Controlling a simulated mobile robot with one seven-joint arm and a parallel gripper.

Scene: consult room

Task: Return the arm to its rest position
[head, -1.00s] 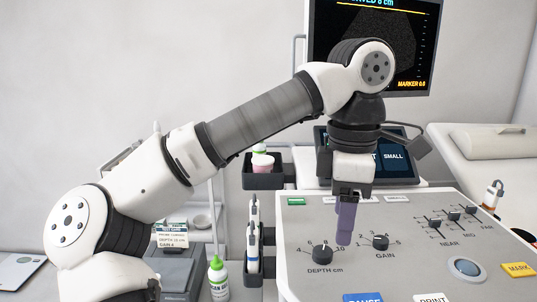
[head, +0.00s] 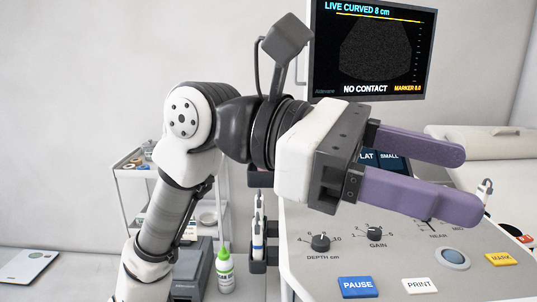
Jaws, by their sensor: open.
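My gripper (head: 470,180) is raised in front of the ultrasound console, with its two purple fingers apart and pointing right. Nothing is between the fingers. My arm is folded up on the left, with its elbow high and the wrist level. The fingers hide part of the console's upper panel and the small touch screen (head: 388,162) behind them.
The console panel (head: 300,222) carries a depth knob (head: 320,242), a gain knob (head: 375,233) and a blue PAUSE key (head: 357,287). The monitor (head: 375,50) reads LIVE CURVED 8 cm, NO CONTACT. A green-capped bottle (head: 225,272), a cart (head: 133,170) and a couch (head: 490,150) stand around.

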